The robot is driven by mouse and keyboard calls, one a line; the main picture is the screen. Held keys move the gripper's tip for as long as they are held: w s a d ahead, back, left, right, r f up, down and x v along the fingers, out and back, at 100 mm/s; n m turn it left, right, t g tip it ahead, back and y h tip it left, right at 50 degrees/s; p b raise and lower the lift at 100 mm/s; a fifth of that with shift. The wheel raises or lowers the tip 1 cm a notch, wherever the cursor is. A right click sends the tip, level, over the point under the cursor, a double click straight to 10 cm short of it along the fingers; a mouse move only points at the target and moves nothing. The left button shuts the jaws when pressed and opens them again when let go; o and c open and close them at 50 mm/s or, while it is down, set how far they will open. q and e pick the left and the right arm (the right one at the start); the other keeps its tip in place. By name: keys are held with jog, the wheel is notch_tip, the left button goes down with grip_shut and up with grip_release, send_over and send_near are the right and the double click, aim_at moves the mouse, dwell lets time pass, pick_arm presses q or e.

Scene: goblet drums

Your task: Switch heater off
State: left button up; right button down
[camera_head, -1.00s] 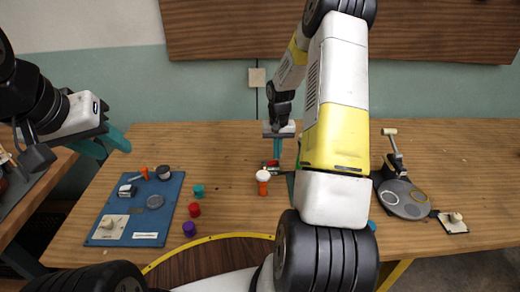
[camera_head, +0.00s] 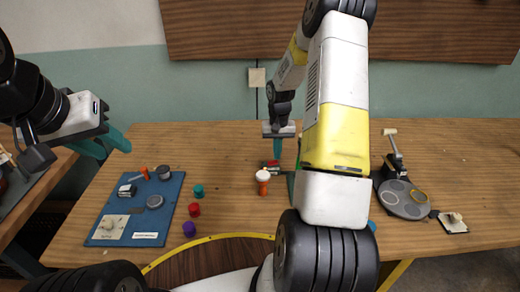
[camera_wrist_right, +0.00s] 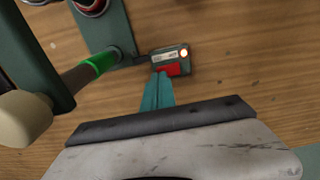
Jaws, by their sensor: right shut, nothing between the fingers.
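A small grey switch box (camera_wrist_right: 184,52) with a red rocker switch (camera_wrist_right: 172,70), a pale label and a glowing orange-white lamp (camera_wrist_right: 184,53) lies on the wooden table in the right wrist view. In the head view the box (camera_head: 270,163) is small and partly hidden. My right gripper (camera_wrist_right: 161,76) is shut and empty, pointing down with its teal fingertips at the edge of the red switch. Whether they touch it I cannot tell. The right gripper (camera_head: 276,160) also shows in the head view. My left gripper (camera_head: 108,147) has its teal fingers apart, left of the table.
A teal stand (camera_wrist_right: 102,30) and a green-collared handle (camera_wrist_right: 90,68) are close left of the switch box. A white-topped orange item (camera_head: 263,182) stands nearby. A blue board (camera_head: 133,208) lies left, a grey disc stand (camera_head: 404,198) right.

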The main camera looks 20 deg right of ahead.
aim_at(277, 162)
jog(key=shift+f, duration=1)
dwell(0.8)
jog(key=shift+r, duration=3.5)
